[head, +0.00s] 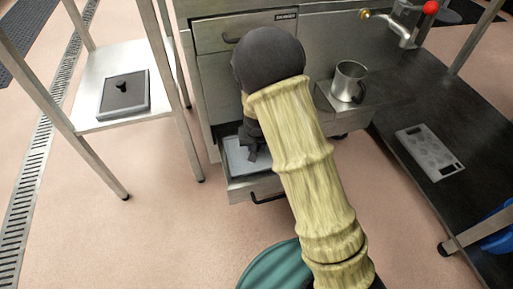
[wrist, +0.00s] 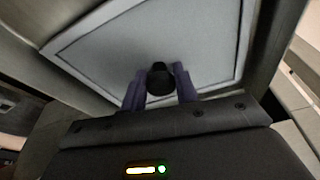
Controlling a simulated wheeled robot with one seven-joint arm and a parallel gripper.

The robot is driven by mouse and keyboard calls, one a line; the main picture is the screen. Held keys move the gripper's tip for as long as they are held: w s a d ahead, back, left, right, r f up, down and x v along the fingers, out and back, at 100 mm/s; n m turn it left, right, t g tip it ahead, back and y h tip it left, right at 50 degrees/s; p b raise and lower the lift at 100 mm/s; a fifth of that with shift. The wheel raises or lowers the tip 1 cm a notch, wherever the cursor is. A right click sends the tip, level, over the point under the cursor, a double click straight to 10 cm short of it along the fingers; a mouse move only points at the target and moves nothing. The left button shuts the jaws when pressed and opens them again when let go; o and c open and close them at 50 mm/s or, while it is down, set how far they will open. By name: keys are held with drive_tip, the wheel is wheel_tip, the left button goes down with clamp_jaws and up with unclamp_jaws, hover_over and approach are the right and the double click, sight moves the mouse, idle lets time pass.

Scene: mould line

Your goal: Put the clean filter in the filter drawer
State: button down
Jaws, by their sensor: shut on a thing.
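The clean filter (wrist: 205,45), a pale grey panel with a lighter frame and a black knob (wrist: 160,80), fills the upper wrist view. My gripper (wrist: 159,85) is shut on the knob, one finger on each side. In the head view the pale filter (head: 236,157) shows within the open filter drawer (head: 240,189), low in the steel cabinet. My gripper (head: 250,150) reaches down into that drawer, partly hidden by my arm. The filter sits slightly askew to the drawer walls in the wrist view. I cannot tell whether it touches the drawer floor.
A darker grey filter (head: 125,95) with a black knob lies on a steel stand (head: 88,82) at left. A closed drawer (head: 215,30) is above. A steel mug (head: 348,82) stands right of my arm. A dark bench (head: 430,100) with a grey plate (head: 430,152) is at right.

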drive_tip(key=shift+f, duration=0.1)
drive_tip(key=c, duration=1.1)
unclamp_jaws()
drive_tip(key=shift+o, duration=0.2)
drive_tip(key=p+v, duration=0.7)
drive_tip(key=v, duration=0.5)
drive_tip(key=shift+s+d, duration=0.1)
